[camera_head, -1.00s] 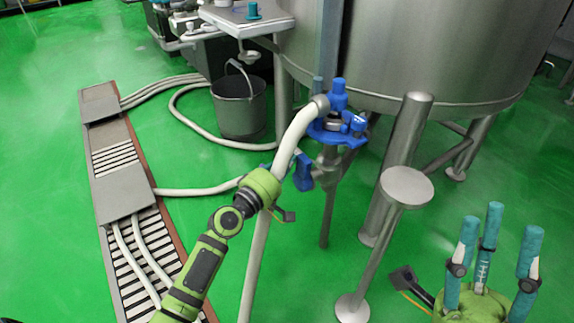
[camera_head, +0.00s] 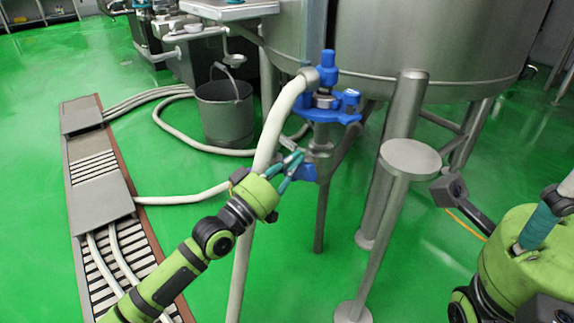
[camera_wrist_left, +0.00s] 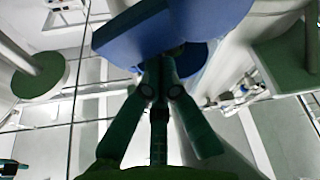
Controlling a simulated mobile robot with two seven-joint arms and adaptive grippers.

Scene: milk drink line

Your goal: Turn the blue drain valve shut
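The blue drain valve handle (camera_head: 303,173) hangs low beside the steel pipe under the big tank. In the left wrist view a large blue part (camera_wrist_left: 145,32) fills the top middle. My left gripper (camera_head: 287,168) has its teal fingers right at the handle. In the wrist view the fingers (camera_wrist_left: 160,72) converge at the blue part's lower edge, with tips partly hidden. I cannot tell whether they grip it. My right gripper (camera_head: 548,215) is at the right edge, away from the valve, partly cut off, with few finger parts showing.
A blue fitting (camera_head: 325,112) sits above the handle, joined to a white hose (camera_head: 275,125). A steel post with a round top (camera_head: 409,158) stands to the right. A grey bucket (camera_head: 225,112) and a floor drain channel (camera_head: 95,165) lie left. The tank (camera_head: 420,45) is behind.

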